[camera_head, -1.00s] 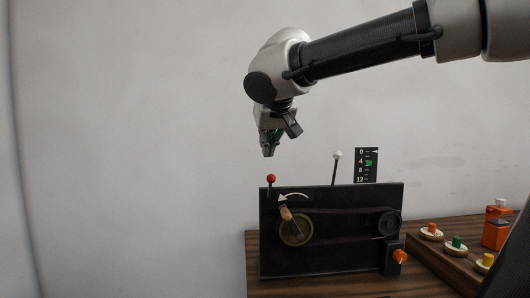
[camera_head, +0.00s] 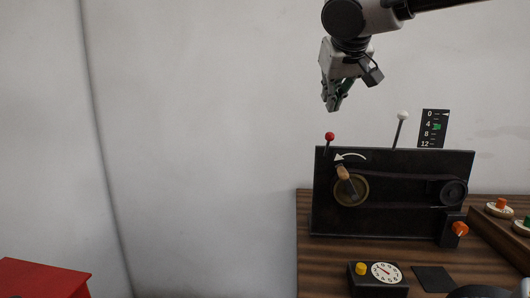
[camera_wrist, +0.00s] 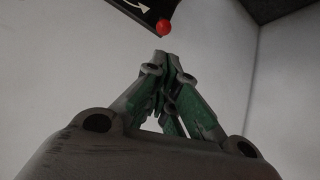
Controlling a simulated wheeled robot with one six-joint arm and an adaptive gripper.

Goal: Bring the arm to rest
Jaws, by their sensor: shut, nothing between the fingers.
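My gripper (camera_head: 333,106) hangs in the air above the left end of the black belt machine, fingers pointing down. Its fingertips meet with nothing between them, as the wrist view (camera_wrist: 162,58) also shows. The machine's panel (camera_head: 400,220) stands upright on the wooden table, with a crank (camera_head: 347,181) on a brass wheel at its left. A red-knobbed lever (camera_head: 329,137) stands at the panel's top left, apart from my gripper. A white-knobbed lever (camera_head: 402,116) and a scale marked 0 to 12 (camera_head: 433,128) rise behind the panel.
A box with a yellow button and dial (camera_head: 378,279) sits in front of the machine, beside a dark pad (camera_head: 433,279). An orange knob (camera_head: 460,229) is at the panel's right. A tray with coloured pegs (camera_head: 494,235) lies right. A red box (camera_head: 45,279) is low left.

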